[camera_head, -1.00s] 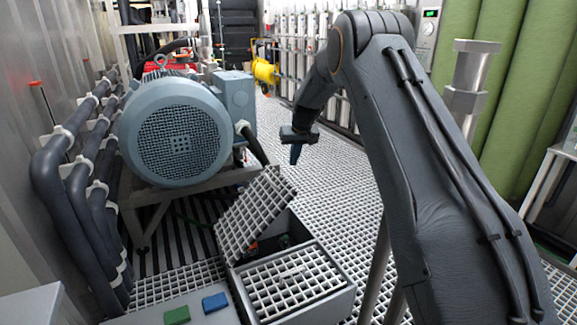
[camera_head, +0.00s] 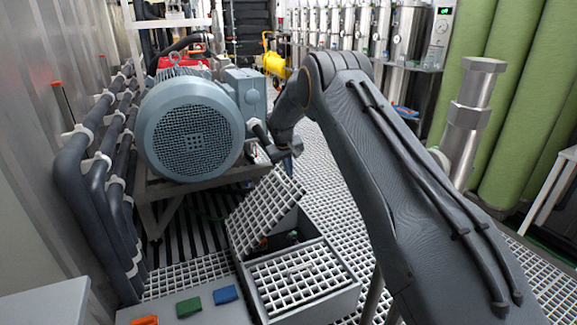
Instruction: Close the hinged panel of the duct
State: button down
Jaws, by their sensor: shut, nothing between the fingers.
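The duct (camera_head: 318,307) is a grey box low in the foreground, with a white grating section (camera_head: 298,277) lying flat over its near part. Its hinged panel (camera_head: 262,208), also a white grating, stands tilted up at the left, leaving the far part of the duct open. Small dark and orange items show inside the opening. My gripper (camera_head: 291,167) is shut and empty. In the picture it appears just above and beyond the panel's upper right corner; I cannot tell whether it touches the panel.
A large blue-grey motor (camera_head: 190,135) stands on a frame behind the panel. Dark pipes (camera_head: 85,185) run along the left wall. A grey surface (camera_head: 190,306) with green, blue and orange blocks is in front. Grated floor (camera_head: 325,190) is free right of the duct.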

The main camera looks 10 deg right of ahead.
aim_at(297, 186)
jog(key=x, duration=0.3)
jog(key=d+x, duration=0.1)
jog(key=x, duration=0.2)
jog(key=shift+d+f+b, duration=0.25)
jog(key=shift+d+b, duration=0.05)
jog(key=shift+b, duration=0.1)
jog(key=shift+d+f, duration=0.3)
jog(key=shift+f, duration=0.05)
jog(key=shift+d, duration=0.1)
